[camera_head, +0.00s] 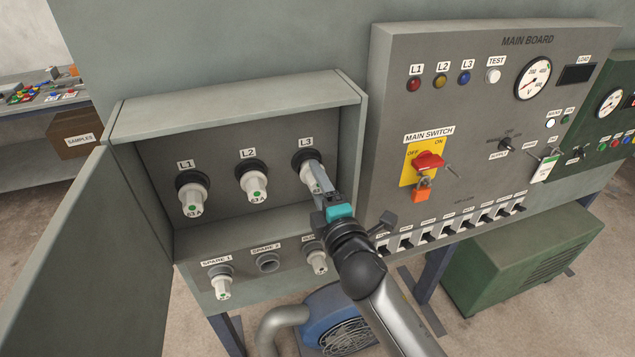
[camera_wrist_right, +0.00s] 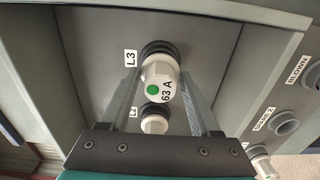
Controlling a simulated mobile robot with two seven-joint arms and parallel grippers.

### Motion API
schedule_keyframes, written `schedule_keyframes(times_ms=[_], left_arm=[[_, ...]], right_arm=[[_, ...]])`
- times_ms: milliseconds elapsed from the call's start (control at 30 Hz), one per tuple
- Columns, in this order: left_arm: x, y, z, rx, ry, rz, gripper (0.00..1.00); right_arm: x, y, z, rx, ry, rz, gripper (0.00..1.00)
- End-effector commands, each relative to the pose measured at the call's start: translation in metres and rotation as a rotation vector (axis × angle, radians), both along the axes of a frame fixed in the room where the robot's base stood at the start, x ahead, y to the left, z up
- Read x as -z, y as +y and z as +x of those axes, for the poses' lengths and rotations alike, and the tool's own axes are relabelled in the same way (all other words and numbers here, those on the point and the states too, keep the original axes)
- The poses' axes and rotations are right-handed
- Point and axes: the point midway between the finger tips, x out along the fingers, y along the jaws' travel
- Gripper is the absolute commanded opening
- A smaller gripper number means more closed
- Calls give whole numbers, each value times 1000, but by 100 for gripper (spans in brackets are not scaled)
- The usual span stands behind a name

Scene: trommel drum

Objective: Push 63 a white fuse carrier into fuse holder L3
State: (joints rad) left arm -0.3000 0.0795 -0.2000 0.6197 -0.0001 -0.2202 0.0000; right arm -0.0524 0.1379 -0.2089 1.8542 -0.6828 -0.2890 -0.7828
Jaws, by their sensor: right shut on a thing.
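A white fuse carrier (camera_head: 306,177) with a green dot and "63 A" on its face is at fuse holder L3 (camera_head: 300,157), a black ring in the open grey box. My right gripper (camera_head: 318,178) is shut on this carrier, partly covering it in the head view. In the right wrist view the carrier (camera_wrist_right: 160,82) sits between the two fingers, in front of the black ring of L3 (camera_wrist_right: 157,50). Its inner end is hidden, so I cannot tell how deep it sits. My left gripper is not in view.
White carriers marked 63 A sit in holders L1 (camera_head: 193,196) and L2 (camera_head: 253,186). Below are SPARE 1 (camera_head: 222,284) with a carrier, empty SPARE 2 (camera_head: 267,262) and a third carrier (camera_head: 317,260). The box door (camera_head: 85,250) stands open left; the main board (camera_head: 470,130) is right.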

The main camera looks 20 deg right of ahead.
Motion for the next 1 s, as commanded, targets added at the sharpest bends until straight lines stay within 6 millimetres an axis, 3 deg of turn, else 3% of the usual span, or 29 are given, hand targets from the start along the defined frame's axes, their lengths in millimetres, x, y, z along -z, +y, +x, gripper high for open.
schedule_keyframes(times_ms=[900, 933, 1000], left_arm=[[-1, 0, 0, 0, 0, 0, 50], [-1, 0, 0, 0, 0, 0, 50], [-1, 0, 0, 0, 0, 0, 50]], right_arm=[[-1, 1, 9, -1, -2, 0, 0], [-1, 1, 9, -1, -2, 0, 64], [0, 1, 8, -1, -1, 1, 72]])
